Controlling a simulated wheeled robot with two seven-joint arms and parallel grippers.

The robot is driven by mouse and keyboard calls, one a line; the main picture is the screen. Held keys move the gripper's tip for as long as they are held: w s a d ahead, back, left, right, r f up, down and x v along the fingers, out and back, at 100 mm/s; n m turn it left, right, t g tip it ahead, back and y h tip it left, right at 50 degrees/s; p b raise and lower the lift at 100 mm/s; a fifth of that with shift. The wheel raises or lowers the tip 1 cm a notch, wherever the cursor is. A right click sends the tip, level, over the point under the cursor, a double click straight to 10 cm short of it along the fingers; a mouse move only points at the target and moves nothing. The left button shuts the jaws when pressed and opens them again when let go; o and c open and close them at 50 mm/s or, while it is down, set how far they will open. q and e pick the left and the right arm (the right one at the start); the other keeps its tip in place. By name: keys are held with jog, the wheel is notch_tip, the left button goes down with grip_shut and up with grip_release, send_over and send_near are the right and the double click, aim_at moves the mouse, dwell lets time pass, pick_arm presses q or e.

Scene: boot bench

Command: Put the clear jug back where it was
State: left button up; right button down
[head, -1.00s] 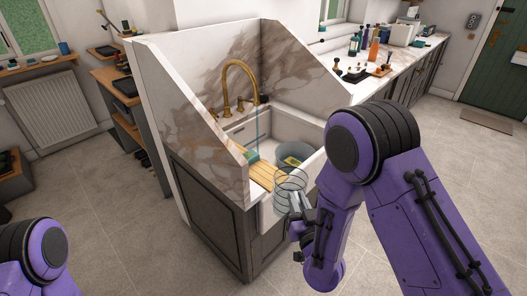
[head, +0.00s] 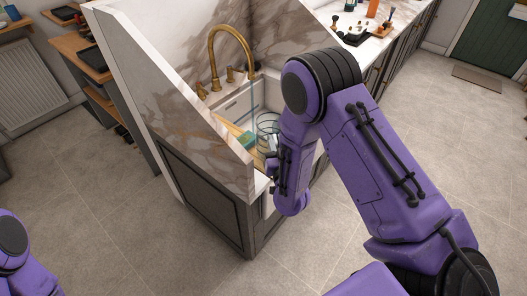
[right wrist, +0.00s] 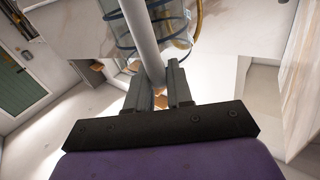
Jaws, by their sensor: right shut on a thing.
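The clear jug (head: 268,124), see-through with dark bluish rings, is over the white sink (head: 272,93) in the head view. My right gripper (head: 271,160) is just below and in front of it, partly hidden by my own arm. In the right wrist view the gripper (right wrist: 160,88) is shut on the jug's pale handle (right wrist: 143,42). The jug's ringed wall (right wrist: 165,22) shows beyond the fingers. I cannot tell whether the jug touches anything below it. My left gripper is out of view; only part of that arm shows at lower left.
A brass tap (head: 212,58) arches over the back of the sink. A wooden board (head: 228,131) and a green sponge (head: 247,140) are close to the jug's left. A marble side wall (head: 170,90) stands left of the sink. The floor in front is clear.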

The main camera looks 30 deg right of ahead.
jog(key=shift+s+f+b, duration=0.2)
jog(key=shift+f+b, duration=0.1)
jog(key=f+b, duration=0.1)
jog(key=f, duration=0.1)
jog(key=f+b, duration=0.1)
jog(key=shift+s+d+b, duration=0.1)
jog(key=shift+s+b, duration=0.15)
jog(key=shift+b, duration=0.05)
jog(key=shift+w+f, duration=0.1)
jog(key=shift+w, duration=0.35)
jog(key=c, duration=1.3)
grip_release()
jog(key=shift+o, duration=1.4)
jog(key=shift+s, duration=0.1)
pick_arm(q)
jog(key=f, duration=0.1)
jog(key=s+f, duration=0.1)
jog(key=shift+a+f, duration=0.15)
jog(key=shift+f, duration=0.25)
pick_arm(e)
jog(key=shift+s+r, duration=0.15)
jog(key=shift+r, duration=0.05)
